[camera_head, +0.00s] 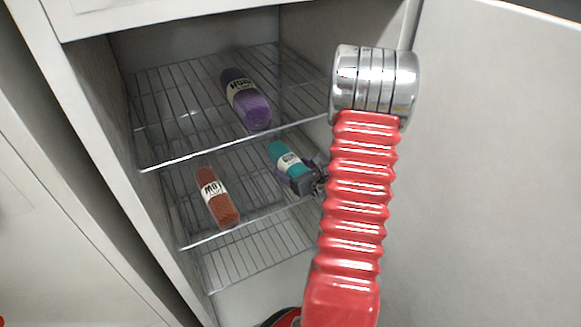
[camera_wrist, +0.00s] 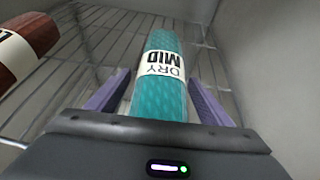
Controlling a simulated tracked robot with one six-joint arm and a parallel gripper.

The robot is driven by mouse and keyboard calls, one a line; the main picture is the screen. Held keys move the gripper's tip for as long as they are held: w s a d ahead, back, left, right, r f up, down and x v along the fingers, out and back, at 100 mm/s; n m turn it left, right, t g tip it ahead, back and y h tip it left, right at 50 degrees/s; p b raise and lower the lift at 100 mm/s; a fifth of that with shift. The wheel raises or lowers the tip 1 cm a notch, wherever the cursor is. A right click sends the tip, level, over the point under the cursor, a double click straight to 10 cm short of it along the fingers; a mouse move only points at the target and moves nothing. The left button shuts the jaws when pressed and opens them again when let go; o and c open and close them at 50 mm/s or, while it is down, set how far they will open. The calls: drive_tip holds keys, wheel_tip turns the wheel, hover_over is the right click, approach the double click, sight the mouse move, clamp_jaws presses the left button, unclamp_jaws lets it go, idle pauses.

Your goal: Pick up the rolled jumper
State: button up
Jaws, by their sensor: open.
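Rolled, knitted bundles with paper bands lie on wire shelves in a cabinet. The teal roll (camera_head: 284,154) lies on the middle shelf; its band reads "DRY MID" in the wrist view (camera_wrist: 161,92). A purple roll (camera_head: 247,99) lies on the shelf above. My gripper (camera_head: 304,179) is at the near end of the teal roll. In the wrist view, its purple fingers (camera_wrist: 158,78) are open, one on each side of the teal roll, with visible gaps. The roll's near end is hidden behind the gripper body.
The upper wire shelf (camera_head: 160,164) is above my gripper. The cabinet's right side wall is close on the right in the wrist view. A lower wire shelf (camera_head: 245,262) looks empty. A large pale panel (camera_head: 480,180) stands at the right of the cabinet.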

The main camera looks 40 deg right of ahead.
drive_tip(key=shift+c, duration=0.7)
drive_tip(key=c, duration=1.3)
